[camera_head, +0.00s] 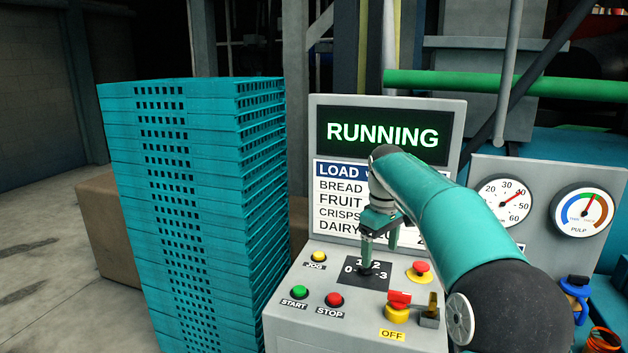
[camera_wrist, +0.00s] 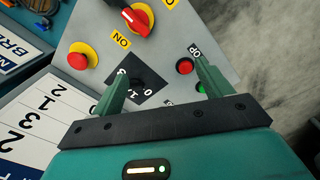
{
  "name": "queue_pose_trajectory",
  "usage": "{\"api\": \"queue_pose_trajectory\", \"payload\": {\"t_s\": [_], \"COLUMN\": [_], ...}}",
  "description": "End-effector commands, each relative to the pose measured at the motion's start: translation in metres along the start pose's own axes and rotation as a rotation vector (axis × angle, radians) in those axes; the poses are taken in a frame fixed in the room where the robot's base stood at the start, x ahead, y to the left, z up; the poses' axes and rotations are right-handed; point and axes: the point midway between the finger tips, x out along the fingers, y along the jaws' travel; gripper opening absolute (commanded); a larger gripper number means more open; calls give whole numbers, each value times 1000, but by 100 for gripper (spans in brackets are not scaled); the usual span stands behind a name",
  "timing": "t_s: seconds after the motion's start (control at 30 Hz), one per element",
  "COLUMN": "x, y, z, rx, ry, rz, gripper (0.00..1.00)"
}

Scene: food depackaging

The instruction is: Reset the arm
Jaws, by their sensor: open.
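My gripper (camera_head: 380,247) hangs at the end of my teal arm, above the sloping grey control panel (camera_head: 310,328). It is in front of the black selector plate (camera_head: 352,278) marked with numbers. In the wrist view my gripper (camera_wrist: 161,70) has its two green fingers apart with nothing between them. The selector plate (camera_wrist: 150,82) shows there near the left finger, which hides part of it. I cannot tell whether a finger touches the panel.
A display (camera_head: 382,135) reads RUNNING above a LOAD list. The panel bears a green START button (camera_head: 299,292), a red STOP button (camera_head: 334,299), a red emergency knob (camera_head: 420,268) and a red switch (camera_head: 398,305) by OFF. A tall teal crate stack (camera_head: 150,230) stands left.

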Motion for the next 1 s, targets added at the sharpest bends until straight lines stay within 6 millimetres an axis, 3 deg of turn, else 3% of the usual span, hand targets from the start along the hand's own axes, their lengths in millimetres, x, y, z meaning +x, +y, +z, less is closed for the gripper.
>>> {"api": "queue_pose_trajectory", "payload": {"t_s": [0.37, 0.7, 1.0], "x": [-31, -51, -33], "y": [-40, -109, -168], "z": [38, 118, 195], "rx": [104, 294, 482], "ry": [45, 154, 281], "rz": [69, 150, 180], "gripper": [78, 78, 78]}}
